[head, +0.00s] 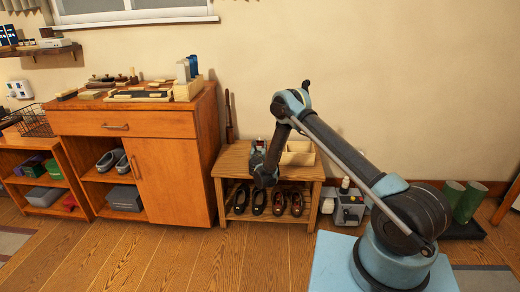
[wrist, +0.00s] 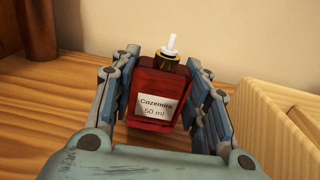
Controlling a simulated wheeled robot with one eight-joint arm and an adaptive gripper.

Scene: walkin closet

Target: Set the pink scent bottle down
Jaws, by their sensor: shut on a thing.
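A dark red, rather than clearly pink, scent bottle (wrist: 157,88) with a gold collar, white nozzle and a label reading "Cozemira 50 ml" is between the fingers of my gripper (wrist: 163,95) in the wrist view. The fingers are shut on its two sides and it looks about upright. In the head view my gripper (head: 260,148) is at the left part of the wooden shoe bench (head: 233,162), and the bottle is hardly visible there.
A light wooden box (head: 299,153) sits on the bench, right of my gripper; its wall (wrist: 262,125) is close in the wrist view. A brown object (wrist: 37,30) stands at upper left there. Shoes (head: 258,203) fill the shelf below. A wooden cabinet (head: 175,170) stands left.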

